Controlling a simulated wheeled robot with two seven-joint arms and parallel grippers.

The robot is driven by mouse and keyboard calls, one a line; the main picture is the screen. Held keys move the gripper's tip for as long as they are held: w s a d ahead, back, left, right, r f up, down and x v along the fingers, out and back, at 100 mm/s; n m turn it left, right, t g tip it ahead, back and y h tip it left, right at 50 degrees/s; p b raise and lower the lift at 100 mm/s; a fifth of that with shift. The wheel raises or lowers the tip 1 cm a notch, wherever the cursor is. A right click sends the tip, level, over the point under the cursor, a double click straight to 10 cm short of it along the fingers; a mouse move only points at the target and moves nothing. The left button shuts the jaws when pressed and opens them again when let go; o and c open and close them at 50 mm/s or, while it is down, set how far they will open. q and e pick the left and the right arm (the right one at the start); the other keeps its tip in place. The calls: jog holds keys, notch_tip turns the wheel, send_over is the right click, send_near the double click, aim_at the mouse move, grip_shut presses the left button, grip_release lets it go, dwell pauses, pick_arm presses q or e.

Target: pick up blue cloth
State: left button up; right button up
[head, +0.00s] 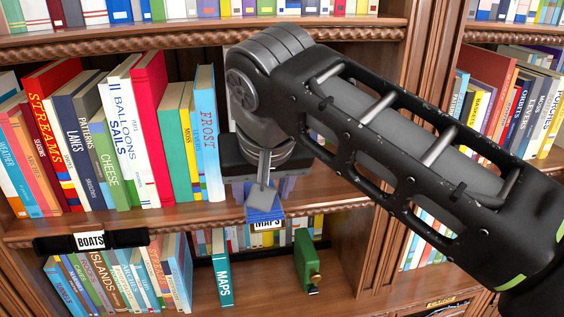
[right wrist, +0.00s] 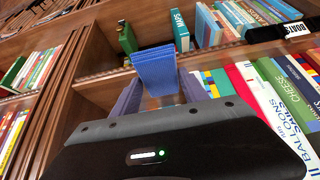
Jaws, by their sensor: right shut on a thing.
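The blue cloth (head: 264,215) hangs at the front edge of the middle shelf in the head view, just above the MAPS label. In the right wrist view the blue cloth (right wrist: 156,70) stands out between the two bluish fingers. My right gripper (head: 263,198) reaches in from the right, pointing down, and is shut on the cloth. It also shows in the right wrist view (right wrist: 160,90). My arm and a grey part hide some of the cloth's upper portion in the head view. My left gripper is not in view.
Upright books (head: 120,130) fill the middle shelf to the left. Below are a BOATS label (head: 90,241), a teal MAPS book (head: 223,280) and a green object (head: 306,260). Wooden uprights (head: 390,240) stand to the right. The lower shelf has bare room around the green object.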

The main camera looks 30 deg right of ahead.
jog(key=shift+s+a, duration=0.5)
jog(key=shift+a, duration=0.3)
